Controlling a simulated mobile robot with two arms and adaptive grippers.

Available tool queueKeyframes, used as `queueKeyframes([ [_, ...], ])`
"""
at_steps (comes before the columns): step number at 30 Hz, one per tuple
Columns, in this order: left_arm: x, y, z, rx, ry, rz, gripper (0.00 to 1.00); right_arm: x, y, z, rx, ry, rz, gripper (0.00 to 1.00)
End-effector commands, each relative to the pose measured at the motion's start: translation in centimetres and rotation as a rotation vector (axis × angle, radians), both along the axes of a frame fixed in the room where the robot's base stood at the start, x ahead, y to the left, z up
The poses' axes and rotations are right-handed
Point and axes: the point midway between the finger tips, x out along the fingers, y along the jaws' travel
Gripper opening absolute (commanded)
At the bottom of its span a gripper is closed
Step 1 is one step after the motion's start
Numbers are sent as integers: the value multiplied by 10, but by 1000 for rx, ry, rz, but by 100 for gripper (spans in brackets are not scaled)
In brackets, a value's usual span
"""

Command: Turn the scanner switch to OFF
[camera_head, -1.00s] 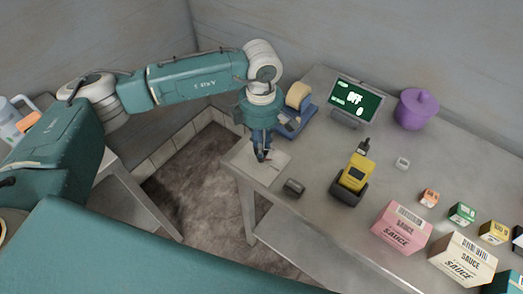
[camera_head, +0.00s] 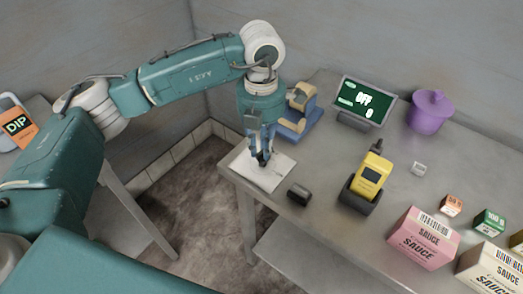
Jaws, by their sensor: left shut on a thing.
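My left gripper (camera_head: 262,160) points down at the near left corner of the table, over a pale flat plate (camera_head: 272,178). Its fingers are shut on a small dark thing at the plate, which looks like the scanner switch; the fingers hide most of it. A yellow scanner (camera_head: 370,174) stands upright in a black cradle (camera_head: 359,200) to the right of the gripper. A screen (camera_head: 364,101) behind it reads OFF and 0 on green. My right gripper is not in view.
On the table (camera_head: 325,160) are a short dark cylinder (camera_head: 299,194), a blue tape dispenser (camera_head: 300,126), a purple lidded pot (camera_head: 430,111), a pink sauce box (camera_head: 421,237) and several small boxes. An orange DIP box (camera_head: 17,128) is at far left. The table's left edge is near the gripper.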

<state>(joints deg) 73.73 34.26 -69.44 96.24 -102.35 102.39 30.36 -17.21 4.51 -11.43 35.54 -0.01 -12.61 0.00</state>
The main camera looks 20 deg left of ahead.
Motion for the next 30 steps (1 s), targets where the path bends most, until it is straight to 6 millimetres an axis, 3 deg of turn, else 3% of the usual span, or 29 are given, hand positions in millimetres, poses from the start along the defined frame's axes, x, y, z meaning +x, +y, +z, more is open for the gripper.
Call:
queueKeyframes([
  [9, 1, 0, 2, -2, -6, 128, 0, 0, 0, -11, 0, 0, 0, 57],
  [26, 2, 0, 3, -3, -8, 157, 0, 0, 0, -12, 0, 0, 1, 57],
  [27, 2, 0, 3, -3, -8, 157, 23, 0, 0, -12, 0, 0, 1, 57],
  [30, 1, 0, 3, -2, -6, 156, 36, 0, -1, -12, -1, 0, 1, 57],
])
